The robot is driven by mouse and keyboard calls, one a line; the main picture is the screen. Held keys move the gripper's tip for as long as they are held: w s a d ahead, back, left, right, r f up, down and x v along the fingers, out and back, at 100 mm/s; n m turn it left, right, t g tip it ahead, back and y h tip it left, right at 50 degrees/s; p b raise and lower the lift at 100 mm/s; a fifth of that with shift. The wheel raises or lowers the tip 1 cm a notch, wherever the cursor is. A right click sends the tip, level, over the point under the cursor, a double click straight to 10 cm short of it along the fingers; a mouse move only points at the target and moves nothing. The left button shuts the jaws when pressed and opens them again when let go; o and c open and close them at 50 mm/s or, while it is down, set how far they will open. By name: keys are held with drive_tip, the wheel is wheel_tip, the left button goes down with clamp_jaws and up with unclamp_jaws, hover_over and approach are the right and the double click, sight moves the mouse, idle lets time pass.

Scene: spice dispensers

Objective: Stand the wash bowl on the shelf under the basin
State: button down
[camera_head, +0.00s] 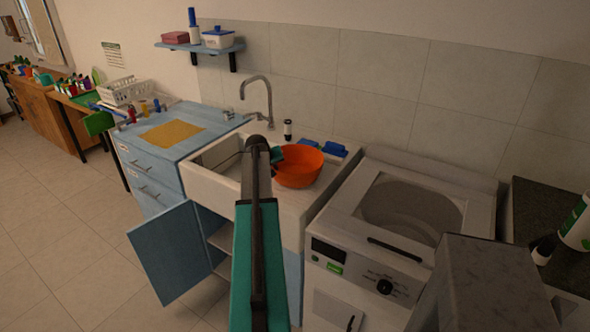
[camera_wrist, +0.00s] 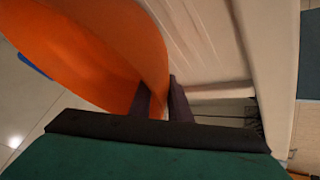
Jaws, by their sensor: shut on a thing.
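The wash bowl (camera_head: 300,167) is a round orange bowl at the right end of the white basin (camera_head: 222,184) in the head view. My gripper (camera_head: 276,155) is at the bowl's left rim, mostly hidden behind my arm. In the wrist view the two dark fingers of my gripper (camera_wrist: 163,103) are shut on the edge of the orange bowl (camera_wrist: 95,45). The shelf (camera_head: 221,240) under the basin shows partly through the cabinet opening, with my arm covering much of it.
A blue cabinet door (camera_head: 170,252) stands open below the basin, at the left. A tap (camera_head: 262,100) rises behind the basin. A washing machine (camera_head: 390,225) stands close on the right. Blue items (camera_head: 333,149) lie behind the bowl. The floor at the left is clear.

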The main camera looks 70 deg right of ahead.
drive_tip(key=shift+r, duration=0.2)
drive_tip(key=shift+r+b, duration=0.75)
drive_tip(key=shift+r, duration=0.7)
drive_tip(key=a+r+b, duration=0.1)
drive_tip(key=a+b, duration=0.2)
drive_tip(key=a, duration=1.3)
drive_tip(key=shift+s+r+b, duration=0.3)
drive_tip(key=shift+s+r, duration=0.05)
drive_tip(key=shift+s, duration=0.05)
drive_tip(key=w+a+r+n+t+y+p, duration=0.1)
drive_tip(key=w+a+r+n+t+p, duration=0.2)
drive_tip(key=w+a, duration=1.05)
drive_tip(key=w+a+r+n+t+y+p, duration=0.1)
drive_tip(key=w+a+r+n+t+p, duration=0.3)
drive_tip(key=w+a, duration=0.95)
drive_tip(key=w+a+r+n+y+p, duration=0.1)
drive_tip(key=w+a+n+y, duration=0.1)
drive_tip(key=a, duration=1)
drive_tip(key=w+a+r+n+y+p, duration=0.1)
drive_tip(key=w+a+n, duration=0.3)
drive_tip(key=a, duration=0.9)
drive_tip(key=w+a+r+n+y+p, duration=0.1)
drive_tip(key=w+a+r+n+y, duration=0.1)
drive_tip(key=w+a, duration=0.6)
drive_tip(key=a+r+n, duration=0.1)
drive_tip(key=a, duration=0.3)
drive_tip(key=shift+a+r+n+y, duration=0.15)
drive_tip(key=shift+a+n+y, duration=0.15)
drive_tip(key=shift+n, duration=0.1)
